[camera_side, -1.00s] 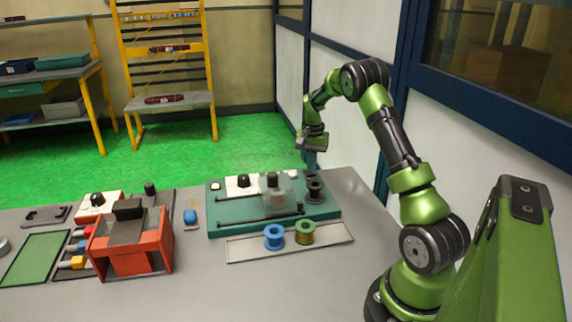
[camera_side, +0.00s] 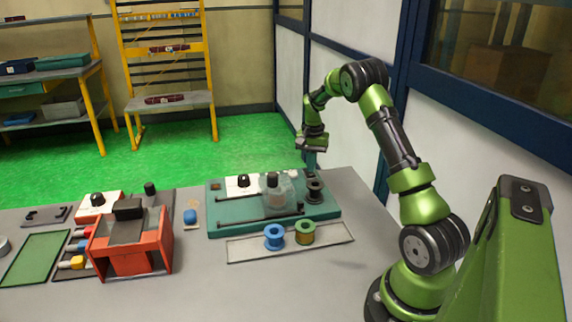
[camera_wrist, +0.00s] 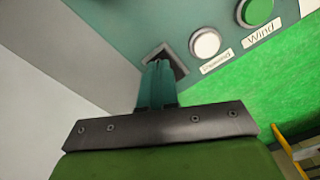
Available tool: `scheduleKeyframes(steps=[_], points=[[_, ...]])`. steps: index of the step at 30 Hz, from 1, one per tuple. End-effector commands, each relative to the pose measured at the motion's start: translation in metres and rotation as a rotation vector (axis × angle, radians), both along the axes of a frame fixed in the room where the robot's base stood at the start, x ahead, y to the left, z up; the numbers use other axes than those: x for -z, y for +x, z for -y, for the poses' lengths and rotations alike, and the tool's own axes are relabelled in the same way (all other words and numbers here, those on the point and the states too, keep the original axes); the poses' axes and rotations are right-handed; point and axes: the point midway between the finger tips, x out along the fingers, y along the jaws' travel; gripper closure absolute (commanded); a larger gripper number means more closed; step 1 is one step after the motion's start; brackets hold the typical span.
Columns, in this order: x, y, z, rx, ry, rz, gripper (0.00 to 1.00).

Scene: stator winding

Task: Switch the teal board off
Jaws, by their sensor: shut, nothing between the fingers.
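The teal board (camera_side: 225,223) lies on the grey table, with a clear cover, a black knob on a white panel and dark rods on it. A small lamp (camera_side: 215,187) at its back left corner looks dark brown. My gripper (camera_side: 311,170) is at the board's back right corner, fingers pointing down. In the wrist view my shut, empty fingers (camera_wrist: 157,68) are over a dark square switch (camera_wrist: 175,58) and partly hide it; I cannot tell whether they touch. Beside it are a white button (camera_wrist: 205,43) and a green button (camera_wrist: 257,11) labelled "Wind".
A tray (camera_side: 240,253) with a blue spool (camera_side: 274,237) and a gold-green spool (camera_side: 305,232) lies in front of the board. A red-orange machine (camera_side: 130,245) stands to the left. The table right of the tray is clear.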

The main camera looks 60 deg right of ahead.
Motion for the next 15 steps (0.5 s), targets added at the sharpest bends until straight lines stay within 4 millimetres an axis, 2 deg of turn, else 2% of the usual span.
scheduleKeyframes(steps=[15], points=[[-0.043,0.0,0.0,0.0,-0.001,0.002,1.0]])
